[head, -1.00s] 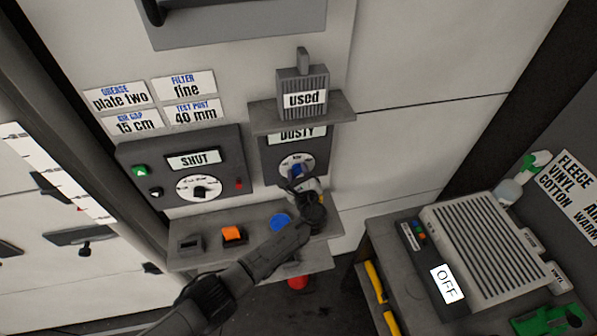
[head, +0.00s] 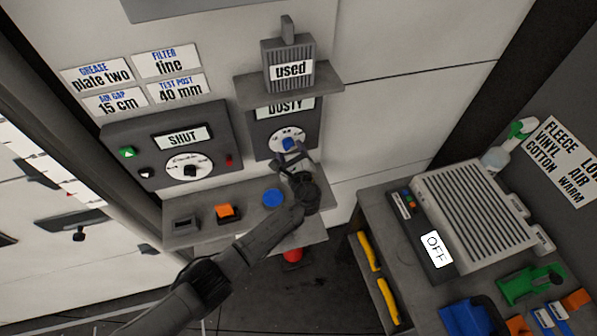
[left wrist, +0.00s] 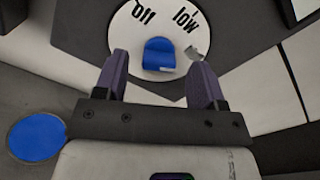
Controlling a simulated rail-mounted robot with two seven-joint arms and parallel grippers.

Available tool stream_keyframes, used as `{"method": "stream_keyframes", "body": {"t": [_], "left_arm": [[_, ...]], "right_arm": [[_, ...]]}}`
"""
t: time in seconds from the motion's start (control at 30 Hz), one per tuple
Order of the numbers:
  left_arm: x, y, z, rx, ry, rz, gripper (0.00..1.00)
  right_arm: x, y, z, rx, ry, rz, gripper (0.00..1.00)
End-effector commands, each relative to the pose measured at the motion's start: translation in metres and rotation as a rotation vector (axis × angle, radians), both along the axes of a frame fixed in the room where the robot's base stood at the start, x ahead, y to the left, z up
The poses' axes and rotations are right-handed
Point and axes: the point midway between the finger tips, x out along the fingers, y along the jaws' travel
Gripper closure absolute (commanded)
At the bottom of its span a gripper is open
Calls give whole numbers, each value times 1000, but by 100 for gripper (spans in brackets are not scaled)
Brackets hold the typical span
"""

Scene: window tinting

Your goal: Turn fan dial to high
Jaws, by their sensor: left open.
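The fan dial is a blue knob (head: 288,144) on a white round face, on the dark panel labelled DUSTY. In the left wrist view the knob (left wrist: 159,54) stands between the words "off" and "low"; no "high" mark is readable there. Its exact setting is hard to tell. My left gripper (head: 293,162) is just below the dial in the head view. Its fingers (left wrist: 161,78) are open, one to each side below the knob, with nothing between them; the knob looks clear of them. My right gripper is not in view.
A shelf (head: 180,240) below holds an orange block (head: 226,212) and a blue disc (head: 272,198). The "used" filter box (head: 290,65) sits on a ledge above the dial. A SHUT panel (head: 183,139) with another dial is at left. A bench with an OFF unit (head: 436,249) stands right.

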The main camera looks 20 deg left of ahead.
Motion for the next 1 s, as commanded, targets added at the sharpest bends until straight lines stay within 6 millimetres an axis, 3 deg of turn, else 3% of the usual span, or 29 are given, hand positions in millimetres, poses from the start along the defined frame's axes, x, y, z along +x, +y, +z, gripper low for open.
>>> {"method": "stream_keyframes", "body": {"t": [0.3, 0.5, 0.7, 1.0], "left_arm": [[-54, -37, -2, -3, 1, -1, 36], [-78, -53, -1, -2, 0, -2, 36], [-91, -62, -1, 0, 1, 0, 36], [-94, -64, 0, 1, 1, 0, 36]], "right_arm": [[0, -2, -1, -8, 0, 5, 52], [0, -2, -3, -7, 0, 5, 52], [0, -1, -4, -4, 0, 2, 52], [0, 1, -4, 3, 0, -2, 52]]}}
